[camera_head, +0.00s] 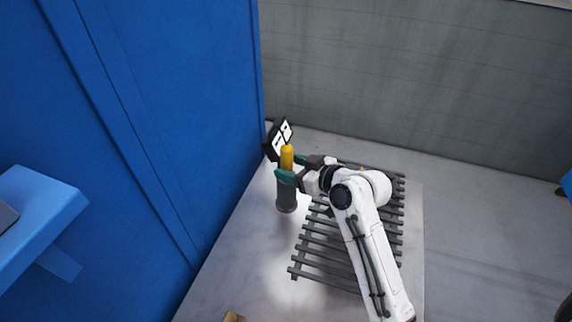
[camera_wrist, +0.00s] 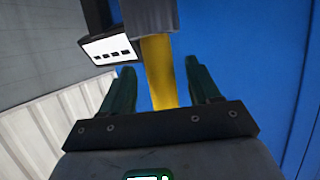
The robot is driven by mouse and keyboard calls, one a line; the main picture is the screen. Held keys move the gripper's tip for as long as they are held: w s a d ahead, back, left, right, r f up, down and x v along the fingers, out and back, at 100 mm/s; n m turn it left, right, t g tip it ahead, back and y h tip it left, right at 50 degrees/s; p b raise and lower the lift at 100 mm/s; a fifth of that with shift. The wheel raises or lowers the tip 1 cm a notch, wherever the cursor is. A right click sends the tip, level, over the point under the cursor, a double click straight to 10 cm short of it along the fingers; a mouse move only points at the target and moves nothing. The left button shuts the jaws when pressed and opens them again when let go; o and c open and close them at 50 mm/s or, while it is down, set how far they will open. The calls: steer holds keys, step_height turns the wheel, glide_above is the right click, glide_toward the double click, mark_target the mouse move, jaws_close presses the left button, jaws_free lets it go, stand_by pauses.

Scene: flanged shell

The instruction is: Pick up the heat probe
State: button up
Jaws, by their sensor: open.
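I take the heat probe to be the upright item with a yellow upper part (camera_head: 287,154) and a grey cylinder (camera_head: 286,201) below. I cannot tell whether the grey cylinder is part of it or a holder. In the wrist view the yellow part (camera_wrist: 158,72) shows between my fingers, with the grey part (camera_wrist: 150,14) beyond. My gripper (camera_head: 291,168) has teal fingers, one on each side of the yellow part. The fingers are open, with visible gaps to it in the wrist view (camera_wrist: 160,68). In the head view the near finger hides some of the item.
A black box with white panels (camera_head: 278,139) stands just behind the item, close to my fingers. A slatted grey rack (camera_head: 318,262) lies under my arm on the pale surface (camera_head: 265,285). A tall blue wall (camera_head: 190,110) rises at left.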

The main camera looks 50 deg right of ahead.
mark_target(282, 164)
steer(key=shift+p+x, duration=0.45)
steer(key=shift+x, duration=1.5)
steer(key=shift+c, duration=0.2)
steer(key=shift+r, duration=0.1)
steer(key=c, duration=1.1)
